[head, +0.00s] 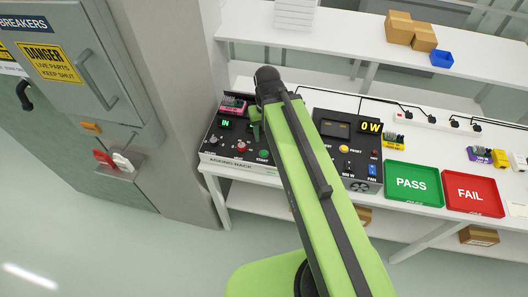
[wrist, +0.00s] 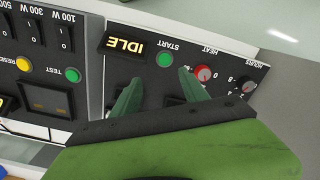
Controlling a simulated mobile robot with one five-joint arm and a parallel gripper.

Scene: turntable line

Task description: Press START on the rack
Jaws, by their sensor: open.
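The ageing rack (head: 234,161) is a dark control panel with a white front edge, left of my arm in the head view. Its green START button (head: 263,154) is at the panel's front, close to the arm's left edge. In the wrist view the panel is upside down, with the START button (wrist: 165,60) in plain sight and a yellow IDLE display (wrist: 126,44) beside it. My gripper (wrist: 159,78) is open and empty, its two green fingers apart and the button showing just beyond the gap between the tips. Contact with the panel cannot be seen.
A red HEAT knob (wrist: 204,74) and an HOURS knob (wrist: 247,86) are close to the right finger. A second panel (head: 343,165) with switches stands to the right. The PASS tray (head: 413,202) and FAIL tray (head: 474,209) are further right. A grey pillar (head: 177,110) rises left of the rack.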

